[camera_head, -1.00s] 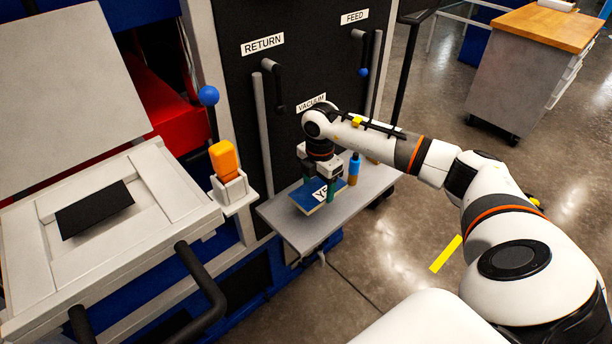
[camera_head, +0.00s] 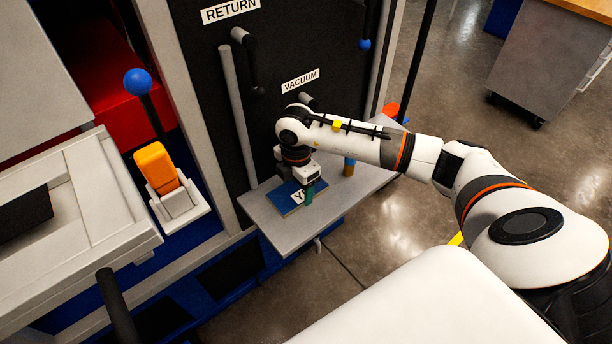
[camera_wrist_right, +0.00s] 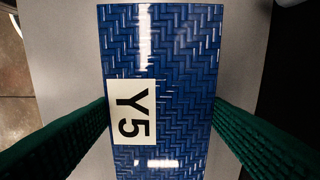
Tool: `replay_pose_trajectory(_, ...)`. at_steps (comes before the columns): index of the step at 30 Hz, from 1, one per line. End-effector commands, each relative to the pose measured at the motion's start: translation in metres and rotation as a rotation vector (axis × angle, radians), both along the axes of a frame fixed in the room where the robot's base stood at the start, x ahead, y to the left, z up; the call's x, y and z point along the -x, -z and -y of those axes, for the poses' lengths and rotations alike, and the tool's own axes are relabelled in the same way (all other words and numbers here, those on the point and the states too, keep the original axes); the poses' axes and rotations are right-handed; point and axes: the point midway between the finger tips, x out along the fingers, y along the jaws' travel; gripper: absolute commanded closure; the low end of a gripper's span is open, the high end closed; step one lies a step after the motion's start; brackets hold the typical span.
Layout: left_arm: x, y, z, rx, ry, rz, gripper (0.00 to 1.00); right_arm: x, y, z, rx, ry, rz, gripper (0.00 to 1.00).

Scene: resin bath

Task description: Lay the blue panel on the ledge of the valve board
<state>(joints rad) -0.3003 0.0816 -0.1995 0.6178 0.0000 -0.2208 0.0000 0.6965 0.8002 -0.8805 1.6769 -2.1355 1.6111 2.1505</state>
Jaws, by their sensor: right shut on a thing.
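The blue panel (camera_head: 291,200) has a woven surface and a white Y5 label. It lies flat on, or very close above, the grey ledge (camera_head: 278,228) of the black valve board (camera_head: 210,60). My right gripper (camera_head: 302,190) points down over the panel. In the right wrist view the panel (camera_wrist_right: 185,70) fills the middle, and the green fingers of my right gripper (camera_wrist_right: 161,112) press on its two long sides. Part of the panel is hidden under the gripper in the head view. My left gripper is in neither view.
A bottle with a brown lower part (camera_head: 349,167) stands on the ledge behind my right arm. An orange object (camera_head: 391,109) shows at the ledge's far end. An orange block in a white holder (camera_head: 158,168) is left of the ledge. The ledge's front right is bare.

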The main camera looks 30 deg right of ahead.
Motion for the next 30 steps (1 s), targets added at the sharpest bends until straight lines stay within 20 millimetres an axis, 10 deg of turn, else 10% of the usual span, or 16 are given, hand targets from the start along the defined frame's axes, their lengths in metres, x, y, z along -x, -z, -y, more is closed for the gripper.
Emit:
replay_pose_trajectory(12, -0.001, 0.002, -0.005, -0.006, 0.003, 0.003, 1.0, 0.001, 0.005, -0.003, -0.001, -0.001, -0.001, 0.56)
replay_pose_trajectory(13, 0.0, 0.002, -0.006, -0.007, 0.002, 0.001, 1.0, 0.001, 0.004, -0.003, -0.001, -0.001, -0.001, 0.28)
replay_pose_trajectory(17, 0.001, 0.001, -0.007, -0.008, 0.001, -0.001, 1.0, 0.001, 0.004, -0.003, -0.001, -0.001, -0.001, 0.1)
replay_pose_trajectory(30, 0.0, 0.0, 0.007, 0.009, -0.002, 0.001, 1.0, 0.0, -0.013, -0.003, -0.002, -0.002, 0.002, 0.1)
